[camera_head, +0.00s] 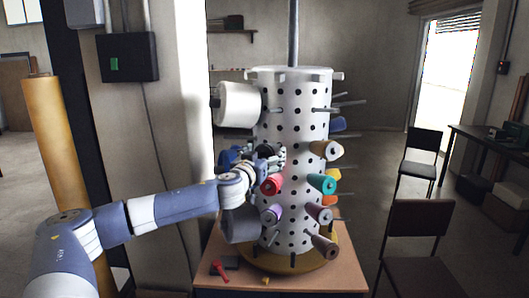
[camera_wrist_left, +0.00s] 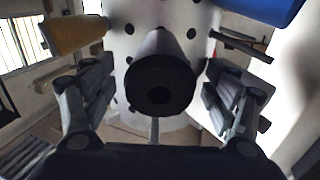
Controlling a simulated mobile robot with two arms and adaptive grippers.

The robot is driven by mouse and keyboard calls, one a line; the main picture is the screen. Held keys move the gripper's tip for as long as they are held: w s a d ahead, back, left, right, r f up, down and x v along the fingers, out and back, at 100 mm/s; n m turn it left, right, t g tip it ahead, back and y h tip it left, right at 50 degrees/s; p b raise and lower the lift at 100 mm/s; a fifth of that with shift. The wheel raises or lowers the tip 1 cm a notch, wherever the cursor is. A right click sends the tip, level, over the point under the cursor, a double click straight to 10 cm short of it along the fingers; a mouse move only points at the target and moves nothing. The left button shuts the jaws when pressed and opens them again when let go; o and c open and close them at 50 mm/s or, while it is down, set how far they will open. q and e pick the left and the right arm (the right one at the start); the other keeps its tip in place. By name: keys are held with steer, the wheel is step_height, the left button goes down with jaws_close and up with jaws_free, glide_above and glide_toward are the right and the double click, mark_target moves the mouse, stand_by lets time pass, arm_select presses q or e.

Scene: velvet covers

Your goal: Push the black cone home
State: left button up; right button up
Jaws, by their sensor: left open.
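The black cone (camera_wrist_left: 160,75) sits at the white perforated column (camera_head: 292,120), its wide dark end with a round hole facing my left wrist camera. In the head view it is mostly hidden behind my left gripper. My left gripper (camera_head: 274,160) is open at the column's left front. In the left wrist view its two fingers (camera_wrist_left: 162,98) stand on either side of the black cone, with gaps on both sides. I cannot tell how far the cone is on its peg. My right gripper is not in view.
A red cone (camera_head: 271,185) is just below my left gripper, with a purple cone (camera_head: 270,214) lower. A large white spool (camera_head: 238,105) is above it. A yellow cone (camera_wrist_left: 75,35) and a blue one (camera_wrist_left: 262,8) flank the black cone. The wooden table (camera_head: 335,277) bears a red tool (camera_head: 219,268).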

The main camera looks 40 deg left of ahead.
arm_select(q)
steer(key=c, duration=1.2)
steer(key=shift+f+x, duration=0.25)
steer(key=shift+x, duration=0.95)
steer(key=shift+f+x, duration=0.2)
steer(key=shift+x, duration=1)
steer(key=o, duration=1.1)
steer(key=shift+o, duration=0.2)
